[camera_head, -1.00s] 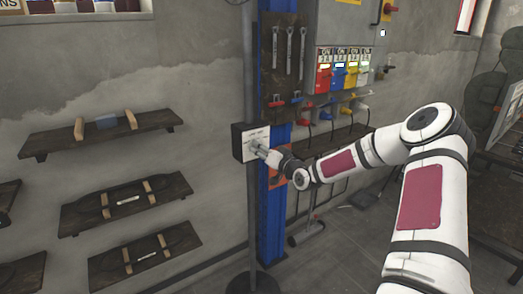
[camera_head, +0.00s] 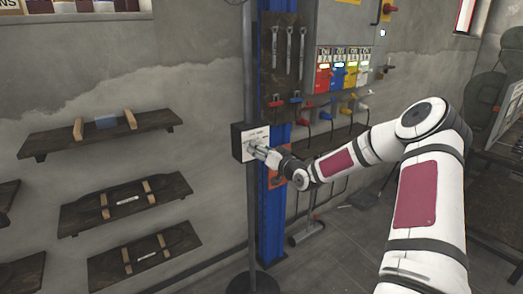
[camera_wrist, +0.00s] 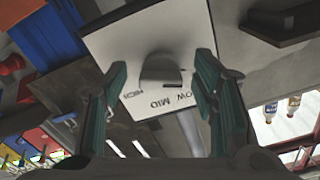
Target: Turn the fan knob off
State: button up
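The fan knob (camera_wrist: 160,70) is a grey, rounded knob on a white panel face in the wrist view. A small dark mark shows on its lower right side. The words LOW, MID and HIGH are printed around its lower side. The panel belongs to a dark box (camera_head: 237,143) on a grey pole in the head view. My gripper (camera_wrist: 160,78) is open, with one green-grey finger on each side of the knob and a gap on both sides. In the head view my gripper (camera_head: 258,150) is close in front of the panel and hides the knob.
A blue post (camera_head: 271,225) stands just right of the pole. Tools hang on a board (camera_head: 290,52), with coloured switches (camera_head: 340,75) to its right. Wooden shelves (camera_head: 125,202) are on the wall at left. The floor below my arm looks mostly clear.

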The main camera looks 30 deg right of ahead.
jog(key=s, duration=1.2)
jog(key=shift+d, duration=0.25)
jog(key=s+a+r+n+g+h+p, duration=0.15)
jog(key=s+a+n+g, duration=0.25)
jog(key=a+g, duration=0.55)
jog(key=s+a+r+g+p, duration=0.1)
jog(key=s+a+r, duration=0.3)
jog(key=s, duration=0.7)
jog(key=s+a+r+g+p, duration=0.1)
jog(key=s+a+r+g, duration=0.1)
jog(key=s+a+r, duration=0.3)
jog(key=s+a+r+g+p, duration=0.1)
jog(key=s+a+r, duration=0.4)
jog(key=s, duration=1.2)
jog(key=a+y, duration=0.1)
jog(key=a, duration=0.3)
jog(key=shift+s, duration=0.2)
